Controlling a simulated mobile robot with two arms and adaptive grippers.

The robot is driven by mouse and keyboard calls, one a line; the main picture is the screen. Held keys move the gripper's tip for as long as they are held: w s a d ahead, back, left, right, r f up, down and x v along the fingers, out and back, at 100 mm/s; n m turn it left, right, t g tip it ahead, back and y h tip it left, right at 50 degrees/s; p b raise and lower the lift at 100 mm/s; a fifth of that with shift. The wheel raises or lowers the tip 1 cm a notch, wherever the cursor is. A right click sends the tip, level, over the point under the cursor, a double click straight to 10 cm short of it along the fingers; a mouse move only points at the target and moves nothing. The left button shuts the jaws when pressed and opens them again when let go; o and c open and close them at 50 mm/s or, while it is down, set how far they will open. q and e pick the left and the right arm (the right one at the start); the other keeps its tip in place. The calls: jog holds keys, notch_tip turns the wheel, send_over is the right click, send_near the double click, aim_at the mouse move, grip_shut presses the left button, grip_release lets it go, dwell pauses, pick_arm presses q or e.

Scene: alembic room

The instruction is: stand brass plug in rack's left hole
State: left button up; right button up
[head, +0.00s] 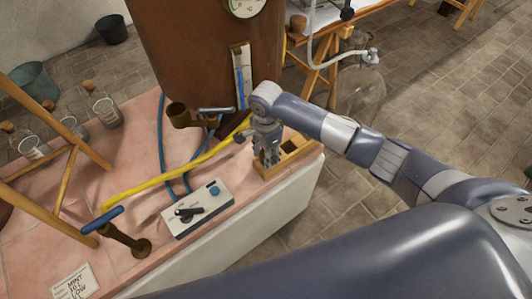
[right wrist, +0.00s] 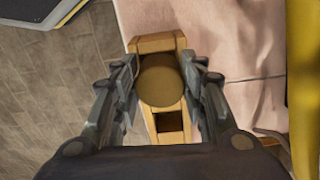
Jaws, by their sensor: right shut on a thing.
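The wooden rack (head: 303,152) sits at the front right corner of the pink bench top. It also shows in the right wrist view (right wrist: 153,45), with an empty square hole below the plug. My right gripper (head: 268,160) points down over the rack's left part in the head view. It is shut on the brass plug (right wrist: 160,86), whose round top shows between the fingers in the right wrist view. The plug covers the rack beneath it, so I cannot tell whether its lower end is inside a hole. My left gripper is not in view.
A brown copper vessel (head: 200,50) stands behind the rack. A yellow hose (head: 170,174) and blue tubes run left of it. A white control box (head: 198,208) lies at the front. A brass valve (head: 125,238) and wooden poles stand at the left.

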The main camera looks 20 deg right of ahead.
jog(key=shift+f, duration=0.2)
dwell(0.3)
jog(key=o, duration=1.2)
jog(key=shift+o, duration=0.2)
jog(key=shift+r, duration=0.1)
jog(key=shift+r+p, duration=2.05)
jog(key=shift+r, duration=1.4)
jog(key=shift+s+f, duration=0.1)
